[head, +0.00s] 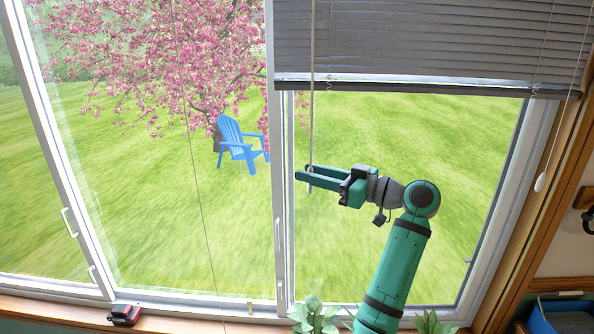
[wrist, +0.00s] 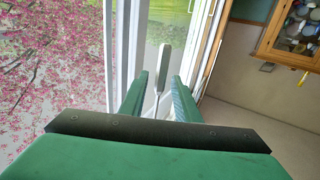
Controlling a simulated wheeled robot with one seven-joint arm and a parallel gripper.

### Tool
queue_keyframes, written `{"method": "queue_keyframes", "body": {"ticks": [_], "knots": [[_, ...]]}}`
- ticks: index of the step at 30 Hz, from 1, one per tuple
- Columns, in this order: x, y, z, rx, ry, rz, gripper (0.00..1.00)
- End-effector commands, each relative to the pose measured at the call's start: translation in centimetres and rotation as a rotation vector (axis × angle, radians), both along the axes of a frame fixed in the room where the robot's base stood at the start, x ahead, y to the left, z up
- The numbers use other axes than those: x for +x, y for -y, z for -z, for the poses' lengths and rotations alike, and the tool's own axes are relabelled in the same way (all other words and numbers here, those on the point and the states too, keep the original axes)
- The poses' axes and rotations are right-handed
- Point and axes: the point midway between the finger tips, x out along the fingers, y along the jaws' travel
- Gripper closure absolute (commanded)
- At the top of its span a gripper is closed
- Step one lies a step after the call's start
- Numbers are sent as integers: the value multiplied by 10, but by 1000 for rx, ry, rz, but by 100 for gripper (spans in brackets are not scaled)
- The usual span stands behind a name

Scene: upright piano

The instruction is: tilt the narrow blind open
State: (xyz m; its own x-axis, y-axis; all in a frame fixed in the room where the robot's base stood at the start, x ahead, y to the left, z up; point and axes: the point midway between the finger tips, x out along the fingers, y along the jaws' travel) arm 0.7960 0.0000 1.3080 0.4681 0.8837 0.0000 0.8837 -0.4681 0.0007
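The narrow blind (head: 430,45) is grey with closely overlapping slats. It covers the top of the right window pane, its bottom rail well above my gripper. A thin pale tilt wand (head: 312,110) hangs from the blind's left part down to my gripper (head: 304,180). In the wrist view the wand (wrist: 164,68) shows as a light rod between my two green fingers (wrist: 160,98), with gaps beside it. My gripper is open around the wand and does not visibly pinch it. In the head view, the fingers partly hide the wand's lower end.
A pull cord with a white tassel (head: 541,182) hangs to the right. The window's central frame post (head: 280,200) stands just left of my fingertips. A plant (head: 315,314) and a small red-and-black object (head: 124,315) are at the sill.

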Motion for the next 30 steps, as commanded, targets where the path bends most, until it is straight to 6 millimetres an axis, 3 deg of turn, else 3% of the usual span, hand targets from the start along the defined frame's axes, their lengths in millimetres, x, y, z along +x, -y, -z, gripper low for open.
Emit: {"method": "queue_keyframes", "body": {"ticks": [3,9,20,21,24,25,30], "knots": [[9,-18,0,0,0,-1,71],[19,-35,0,1,-2,1,71],[21,-39,0,0,-1,2,71],[21,-39,0,0,-1,2,73],[21,-39,0,0,-1,2,97],[21,-39,0,0,-1,2,100],[21,-39,0,0,-1,3,100]]}}
